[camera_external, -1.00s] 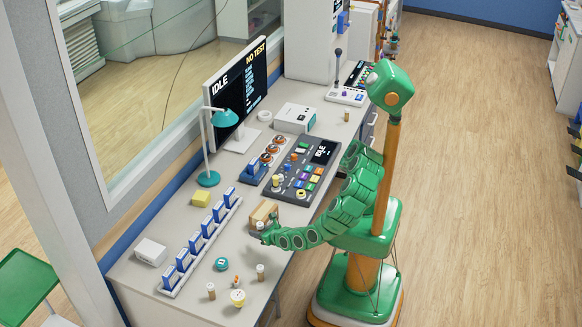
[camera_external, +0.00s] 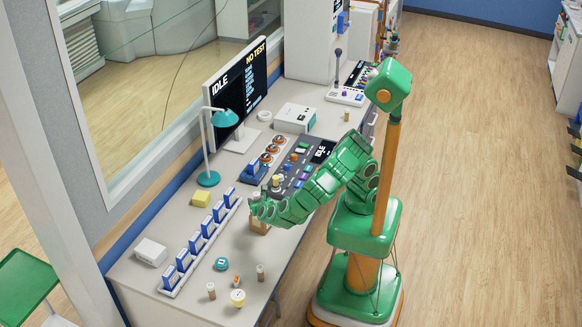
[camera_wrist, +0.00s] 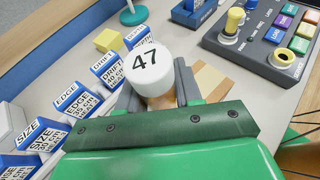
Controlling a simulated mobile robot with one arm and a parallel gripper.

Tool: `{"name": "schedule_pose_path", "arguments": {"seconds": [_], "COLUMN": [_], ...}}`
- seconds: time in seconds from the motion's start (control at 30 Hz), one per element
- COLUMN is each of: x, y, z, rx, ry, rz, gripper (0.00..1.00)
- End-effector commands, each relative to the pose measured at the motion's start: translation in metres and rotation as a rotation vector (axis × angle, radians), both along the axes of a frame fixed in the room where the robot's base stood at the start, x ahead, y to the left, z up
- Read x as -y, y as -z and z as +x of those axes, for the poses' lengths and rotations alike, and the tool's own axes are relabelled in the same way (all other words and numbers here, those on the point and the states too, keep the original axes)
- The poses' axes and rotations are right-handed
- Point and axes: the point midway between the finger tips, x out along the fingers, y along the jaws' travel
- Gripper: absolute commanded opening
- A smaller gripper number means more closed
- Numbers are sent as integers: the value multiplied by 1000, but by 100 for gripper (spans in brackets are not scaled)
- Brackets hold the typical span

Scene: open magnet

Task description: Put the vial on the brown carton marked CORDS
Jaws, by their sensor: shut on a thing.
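My gripper (camera_external: 258,208) is above the desk, in front of the control panel. In the wrist view my gripper (camera_wrist: 158,88) is shut on a vial (camera_wrist: 150,68) with a white cap marked 47; its body is mostly hidden below the cap. The brown carton (camera_external: 259,228) stands on the desk just under my gripper, partly covered by it. In the wrist view the carton (camera_wrist: 208,82) shows behind and to the right of the vial, partly hidden by the finger. Its CORDS marking cannot be read.
A rack (camera_external: 203,250) of blue-and-white cards stands left of the carton. The control panel (camera_external: 290,178) is behind it. A yellow block (camera_external: 201,199) and teal lamp (camera_external: 208,179) stand farther back. Several small vials, one of them here (camera_external: 261,272), stand near the front edge.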

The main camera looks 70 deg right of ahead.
Motion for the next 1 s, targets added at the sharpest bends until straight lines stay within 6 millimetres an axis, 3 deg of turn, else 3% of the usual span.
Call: {"name": "schedule_pose_path", "arguments": {"seconds": [0.2,0.4,0.67,1.0], "x": [38,60,66,66], "y": [-10,-14,-9,27], "z": [4,0,-2,-2], "rx": [3,3,0,1], "ry": [178,288,328,326], "rz": [1,-2,-2,-3], "gripper": [4,4,4,4]}}
